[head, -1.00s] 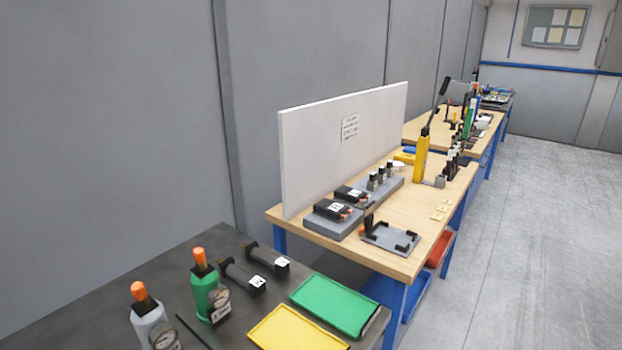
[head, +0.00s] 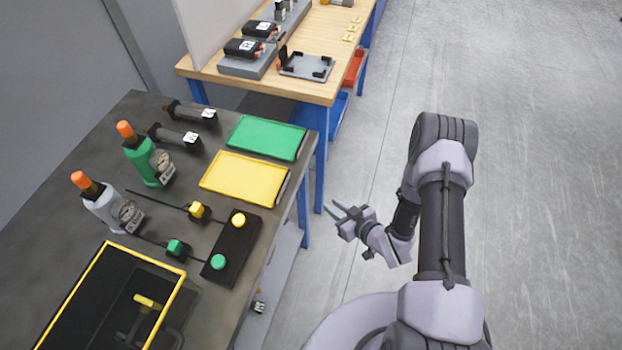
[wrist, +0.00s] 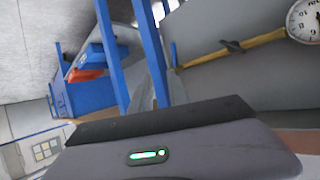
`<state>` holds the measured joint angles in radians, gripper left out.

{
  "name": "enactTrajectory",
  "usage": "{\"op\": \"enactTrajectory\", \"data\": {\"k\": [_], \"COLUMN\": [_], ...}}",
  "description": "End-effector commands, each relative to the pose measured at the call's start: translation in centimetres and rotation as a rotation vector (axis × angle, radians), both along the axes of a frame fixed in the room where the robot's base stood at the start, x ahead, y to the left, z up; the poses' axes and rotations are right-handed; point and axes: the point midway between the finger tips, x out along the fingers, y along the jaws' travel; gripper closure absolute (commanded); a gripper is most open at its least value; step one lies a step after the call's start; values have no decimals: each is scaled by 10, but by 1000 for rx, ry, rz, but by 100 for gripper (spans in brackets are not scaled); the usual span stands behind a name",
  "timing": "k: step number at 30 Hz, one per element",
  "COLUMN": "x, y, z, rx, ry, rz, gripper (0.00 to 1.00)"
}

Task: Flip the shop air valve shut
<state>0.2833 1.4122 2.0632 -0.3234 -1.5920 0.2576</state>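In the wrist view a yellow pipe (wrist: 225,50) runs along a grey panel, with a dark lever-like piece (wrist: 232,46) lying across it at a slant. A round white gauge (wrist: 304,20) is at the pipe's right end. No readable label names this as the shop air valve, and I cannot tell the lever's set position. My gripper (head: 331,206) is right of the dark bench in the head view, over the floor. Its two thin fingers are apart with nothing between them. In the wrist view only its body shows, well apart from the pipe.
The dark bench (head: 95,135) holds green (head: 265,137) and yellow (head: 245,176) trays, bottles, and a black button box (head: 232,247). A small white-and-black item (head: 258,306) is on its side below. The wooden bench (head: 315,90) stands beyond. Floor at right is clear.

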Motion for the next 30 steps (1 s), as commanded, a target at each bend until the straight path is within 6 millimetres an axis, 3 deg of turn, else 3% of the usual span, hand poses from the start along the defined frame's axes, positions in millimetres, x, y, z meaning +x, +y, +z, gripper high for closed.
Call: {"op": "enactTrajectory", "data": {"k": [3,6,21,30], "x": [-26,-25,70,95], "y": [17,25,99,118], "z": [-13,-18,-70,-80], "rx": [57,68,67,67], "ry": [-29,-39,-39,-37], "rz": [39,50,49,46], "gripper": [79,79,79,79]}}
